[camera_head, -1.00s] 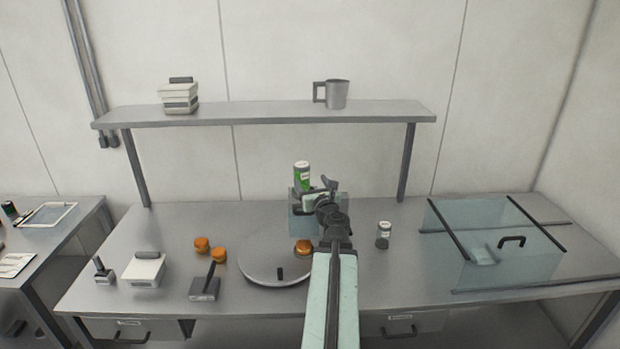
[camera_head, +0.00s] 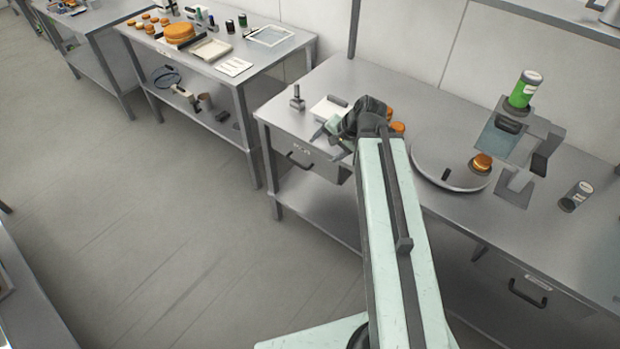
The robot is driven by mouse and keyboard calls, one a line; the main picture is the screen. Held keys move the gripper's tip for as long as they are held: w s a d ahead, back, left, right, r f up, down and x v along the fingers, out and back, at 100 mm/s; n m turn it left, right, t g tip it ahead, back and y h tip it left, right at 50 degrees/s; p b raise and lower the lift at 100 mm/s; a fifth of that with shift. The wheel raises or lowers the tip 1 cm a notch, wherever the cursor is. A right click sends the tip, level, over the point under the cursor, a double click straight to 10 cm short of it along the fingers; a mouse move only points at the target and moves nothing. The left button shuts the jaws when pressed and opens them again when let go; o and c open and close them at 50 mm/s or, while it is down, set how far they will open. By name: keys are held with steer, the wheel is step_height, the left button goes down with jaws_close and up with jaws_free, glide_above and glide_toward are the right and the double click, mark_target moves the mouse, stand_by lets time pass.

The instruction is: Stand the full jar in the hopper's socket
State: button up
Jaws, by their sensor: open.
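A green jar (camera_head: 523,92) with a white label and a light top stands on top of the hopper (camera_head: 497,139), a blue-grey box at the right of the bench. The jar's lower end meets the hopper's top; I cannot tell how deep it sits in a socket. A dark, clear-looking jar (camera_head: 575,197) with a white label stands on the bench to the right of the hopper. My gripper (camera_head: 326,143) is open and empty over the bench's left part, well to the left of the hopper and both jars.
More rounds (camera_head: 397,127) sit partly behind my arm. A white box (camera_head: 328,107) lies near my gripper. A side table (camera_head: 262,75) stands left. A shelf runs above the hopper. Open floor lies at left.

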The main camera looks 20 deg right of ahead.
steer(key=s+a+f+n+g+h, duration=0.3)
steer(key=s+a+n+g, duration=0.2)
steer(key=s+a+n, duration=0.3)
steer(key=shift+f+n, duration=0.2)
steer(key=shift+n, duration=0.4)
steer(key=shift+s, duration=0.1)
